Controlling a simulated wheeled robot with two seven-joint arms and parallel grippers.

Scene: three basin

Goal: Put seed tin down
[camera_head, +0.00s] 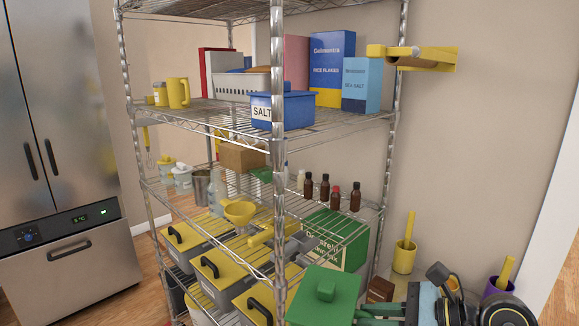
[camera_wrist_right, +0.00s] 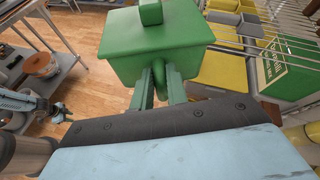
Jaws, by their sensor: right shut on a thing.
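The seed tin appears to be the green lidded tin (camera_head: 322,295) with a square knob, low in the head view in front of the wire shelf. It fills the top of the right wrist view (camera_wrist_right: 155,45). My right gripper (camera_head: 372,312) is shut on the loop handle on its side, and the fingers (camera_wrist_right: 158,85) show on either side of that handle. The tin is held upright, apparently in the air; its underside is hidden. What looks like my left gripper (camera_wrist_right: 58,112) is small at the left of the wrist view, its jaws unclear.
The wire shelf holds grey bins with yellow lids (camera_head: 190,247), a green-and-white box (camera_head: 335,240), brown bottles (camera_head: 325,190), a yellow funnel (camera_head: 239,211) and a blue SALT tin (camera_head: 283,109). Yellow (camera_head: 404,256) and purple (camera_head: 498,288) pots stand right of it.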

